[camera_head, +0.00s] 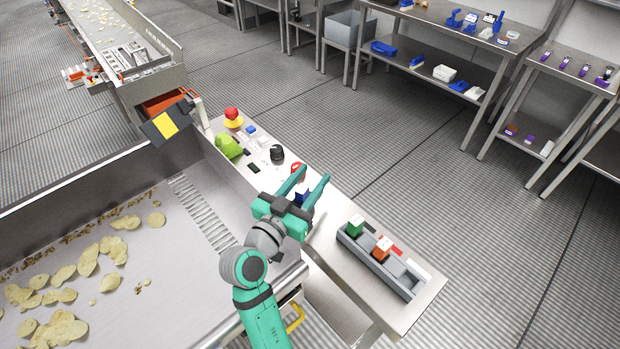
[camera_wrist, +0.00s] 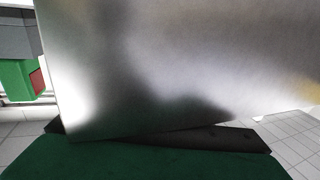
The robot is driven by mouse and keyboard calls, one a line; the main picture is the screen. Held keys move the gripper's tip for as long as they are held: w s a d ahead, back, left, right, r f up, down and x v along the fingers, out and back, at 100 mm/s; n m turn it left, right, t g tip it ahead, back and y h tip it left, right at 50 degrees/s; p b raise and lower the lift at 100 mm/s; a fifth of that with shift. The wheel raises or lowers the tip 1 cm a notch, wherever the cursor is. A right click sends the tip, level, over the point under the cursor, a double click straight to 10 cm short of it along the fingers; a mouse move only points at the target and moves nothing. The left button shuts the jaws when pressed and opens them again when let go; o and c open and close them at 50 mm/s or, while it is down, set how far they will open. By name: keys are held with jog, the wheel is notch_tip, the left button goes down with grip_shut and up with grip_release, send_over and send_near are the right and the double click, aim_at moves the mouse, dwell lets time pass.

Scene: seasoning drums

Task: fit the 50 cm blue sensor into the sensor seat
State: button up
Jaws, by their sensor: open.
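A dark blue block (camera_head: 304,197), perhaps the blue sensor, shows in the head view between the fingers of my gripper (camera_head: 314,174). It is mostly hidden by the gripper, and I cannot tell if the fingers touch it. My gripper is open over the narrow metal bench. A grey slotted rack (camera_head: 408,281) on the bench's near end holds a green block (camera_head: 355,225) and an orange-red block (camera_head: 381,248); its other visible slots look empty. I cannot pick out the sensor seat with certainty. The wrist view shows mostly bare metal, with a green block (camera_wrist: 17,80) at the left edge.
On the bench's far part stand a red-and-yellow button (camera_head: 232,118), a lime-green item (camera_head: 228,146), a black knob (camera_head: 277,153) and a red ring-like item (camera_head: 296,168). A chip-filled metal trough (camera_head: 150,250) lies left. Open floor and shelves are to the right.

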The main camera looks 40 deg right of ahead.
aim_at(298, 195)
jog(key=shift+a, duration=0.15)
jog(key=v, duration=1)
jog(key=shift+s+a, duration=0.2)
